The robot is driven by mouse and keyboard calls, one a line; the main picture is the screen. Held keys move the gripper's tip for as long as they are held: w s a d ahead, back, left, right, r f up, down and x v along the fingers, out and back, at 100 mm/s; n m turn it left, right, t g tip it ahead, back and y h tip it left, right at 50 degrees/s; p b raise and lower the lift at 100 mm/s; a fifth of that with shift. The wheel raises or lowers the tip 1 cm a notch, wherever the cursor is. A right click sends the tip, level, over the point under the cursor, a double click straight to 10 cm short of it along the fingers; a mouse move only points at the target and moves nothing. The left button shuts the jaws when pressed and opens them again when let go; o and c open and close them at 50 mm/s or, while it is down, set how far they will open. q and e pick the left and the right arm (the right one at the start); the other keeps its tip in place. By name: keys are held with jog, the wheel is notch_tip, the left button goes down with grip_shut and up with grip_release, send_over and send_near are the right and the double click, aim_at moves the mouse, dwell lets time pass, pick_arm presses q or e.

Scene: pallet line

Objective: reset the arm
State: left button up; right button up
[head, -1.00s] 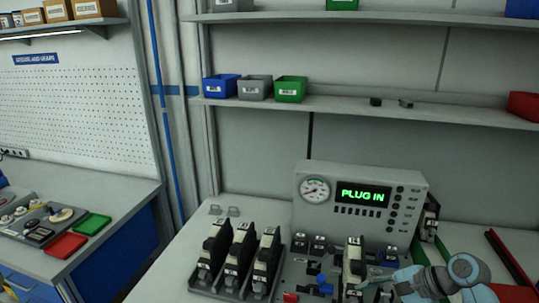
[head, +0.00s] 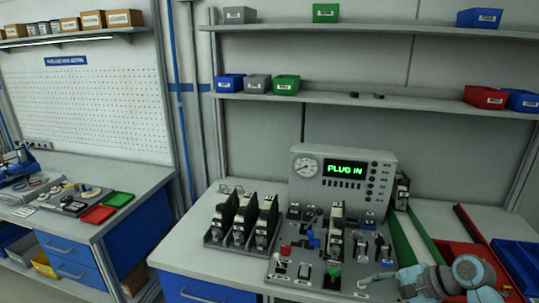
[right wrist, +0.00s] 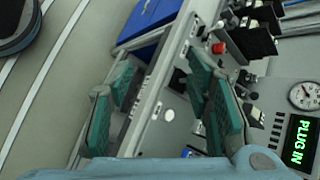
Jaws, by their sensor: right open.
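My right gripper (head: 368,282) is open and empty near the front right edge of the grey test board (head: 290,282). In the right wrist view its green finger pads (right wrist: 168,108) stand wide apart with nothing between them. A black and white module (head: 335,228) stands upright on the board, apart from the gripper. The grey tester box (head: 306,188) behind has a gauge and a screen reading "PLUG IN" (head: 345,168), also seen in the right wrist view (right wrist: 300,140). My left gripper is not in view.
Several similar modules stand in a dark rack (head: 212,238) left of the board. The board carries a red button (head: 285,250), a green knob (head: 335,271) and small levers. A red tray (head: 455,252) and blue bin (head: 515,262) lie right. Shelves hold colored bins.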

jog(key=w+d+f+n+t+h, duration=0.3)
jog(key=w+d+f+n+h, duration=0.15)
jog(key=w+d+f, duration=0.4)
jog(key=s+d+f+n+h+b, duration=0.15)
jog(key=s+f, duration=0.35)
jog(key=f, duration=0.5)
jog(key=s+d+f+n+h+b, duration=0.1)
jog(key=s+d+f+n+h, duration=0.15)
jog(key=s+f, duration=0.6)
jog(key=s+a+f+n+g+b, duration=0.1)
jog(key=s+a+f+n+g, duration=0.15)
jog(key=s+f, duration=0.65)
jog(key=s+a+f+n+g+b, duration=0.1)
jog(key=s+a+f+n, duration=0.2)
jog(key=s+f, duration=0.6)
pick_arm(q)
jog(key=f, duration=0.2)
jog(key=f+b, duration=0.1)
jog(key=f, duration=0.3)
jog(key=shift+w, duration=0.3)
pick_arm(e)
jog(key=s+a+f+g, duration=0.1)
jog(key=s+a+f, duration=0.1)
jog(key=s, duration=0.8)
jog(key=s+a+f+g, duration=0.2)
jog(key=s+a+f, duration=0.1)
jog(key=s, duration=0.7)
jog(key=shift+s+a+f, duration=0.35)
jog(key=shift+s+a, duration=0.05)
jog(key=shift+a, duration=0.1)
